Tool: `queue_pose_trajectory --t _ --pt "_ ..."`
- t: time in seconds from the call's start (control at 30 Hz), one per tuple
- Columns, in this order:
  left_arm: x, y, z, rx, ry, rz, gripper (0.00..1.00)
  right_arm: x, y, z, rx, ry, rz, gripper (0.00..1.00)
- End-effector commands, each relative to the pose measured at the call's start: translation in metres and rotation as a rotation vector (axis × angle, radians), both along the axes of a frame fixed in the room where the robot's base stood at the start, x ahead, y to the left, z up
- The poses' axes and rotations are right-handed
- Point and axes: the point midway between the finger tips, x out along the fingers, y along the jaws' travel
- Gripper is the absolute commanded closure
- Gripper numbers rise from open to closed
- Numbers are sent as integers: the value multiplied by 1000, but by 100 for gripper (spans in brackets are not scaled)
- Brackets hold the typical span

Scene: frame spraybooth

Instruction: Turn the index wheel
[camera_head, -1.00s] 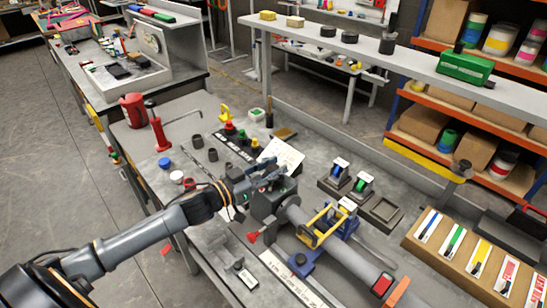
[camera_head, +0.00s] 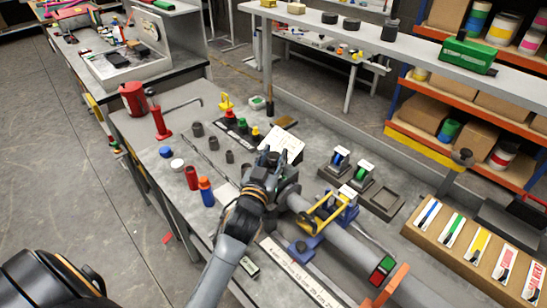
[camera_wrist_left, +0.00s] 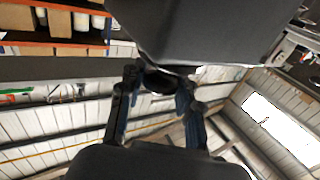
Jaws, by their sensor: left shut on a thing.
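The index wheel (camera_head: 290,184), a dark grey part, sits at the near-left end of the grey tube fixture (camera_head: 345,240). My left gripper (camera_head: 271,160) is at its upper left, and my wrist and forearm hide part of it. In the left wrist view the two fingers (camera_wrist_left: 157,88) are shut on a small dark round piece (camera_wrist_left: 158,80) beneath a large dark body that fills the top. The exact contact is in shadow. My right gripper is not in view.
A yellow-handled clamp (camera_head: 325,212) on a blue base sits on the tube. Blue and green spool holders (camera_head: 340,160) stand behind. A red bottle (camera_head: 192,178) and blue bottle (camera_head: 206,192) stand left of my arm. A shelf (camera_head: 360,30) runs above the bench's back.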

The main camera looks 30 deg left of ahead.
Motion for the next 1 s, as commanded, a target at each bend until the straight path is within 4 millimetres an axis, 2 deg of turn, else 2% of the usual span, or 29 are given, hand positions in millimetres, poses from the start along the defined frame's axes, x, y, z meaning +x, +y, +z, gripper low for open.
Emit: queue_pose_trajectory --t 0.63,0.67,0.77,1.0 --pt "0 0 1 1 -2 39 98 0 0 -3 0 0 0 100" --pt "0 0 1 2 -3 38 64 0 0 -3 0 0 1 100" --pt "0 0 1 2 -3 38 45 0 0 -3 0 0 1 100" --pt "0 0 1 0 -2 38 45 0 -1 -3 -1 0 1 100"
